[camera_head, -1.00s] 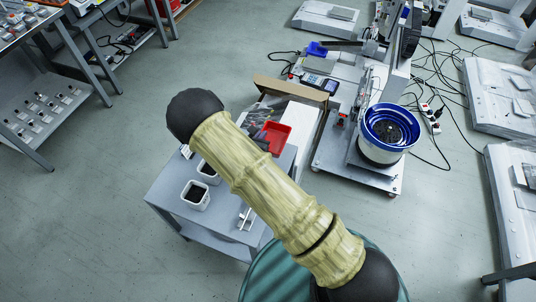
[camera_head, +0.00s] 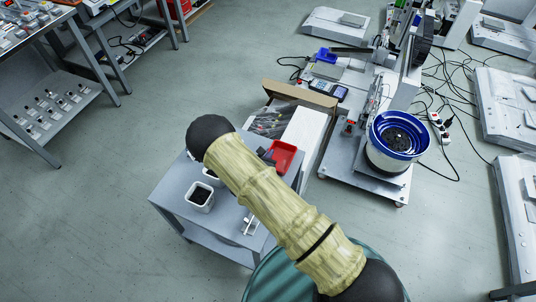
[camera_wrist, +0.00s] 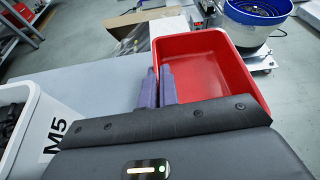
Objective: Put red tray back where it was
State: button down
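The red tray (camera_head: 284,155) is at the far right corner of the grey table, partly hidden behind my arm in the head view. In the wrist view the red tray (camera_wrist: 208,62) fills the right of centre, empty inside as far as I see. My gripper (camera_wrist: 161,75) has its two purple fingers close together on either side of the tray's left wall, pinching it. I cannot tell whether the tray's base touches the table.
White containers with dark contents stand on the grey table (camera_head: 215,215), one (camera_head: 200,196) left of my arm; a container marked M5 (camera_wrist: 50,125) is left of the gripper. An open cardboard box (camera_head: 320,98) lies beyond the tray. A blue-rimmed bowl feeder (camera_head: 398,136) stands at right.

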jog(key=shift+f, duration=0.15)
jog(key=c, duration=1.7)
grip_release()
jog(key=shift+r, duration=0.3)
jog(key=p+v, duration=0.1)
jog(key=v, duration=1.1)
jog(key=shift+f, duration=0.15)
